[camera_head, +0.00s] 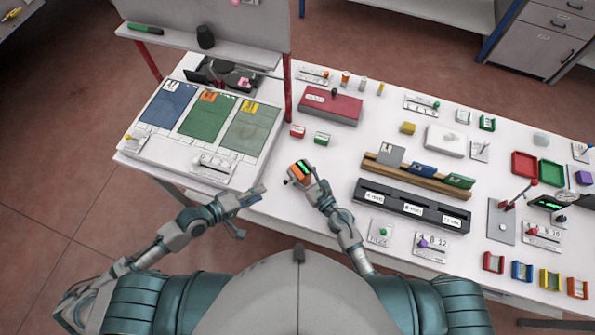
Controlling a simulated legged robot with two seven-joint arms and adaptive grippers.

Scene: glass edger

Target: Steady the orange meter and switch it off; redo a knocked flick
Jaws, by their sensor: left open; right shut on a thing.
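The orange meter (305,174) is a small block with orange sides, a dark face and a green lit patch. It is near the front edge of the white table, left of centre. My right gripper (302,180) is shut on it, and its fingers hide part of the meter. I cannot tell whether the meter touches the table. My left gripper (252,211) is open and empty, left of the meter and a little lower in the picture, with a gap between them. The meter's switch is too small to make out.
A panel with blue and green pads (208,120) lies to the left. A red box (330,106) and small red and green blocks (297,131) are behind the meter. A wooden rack (415,174) and a dark three-slot tray (412,206) stand to the right.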

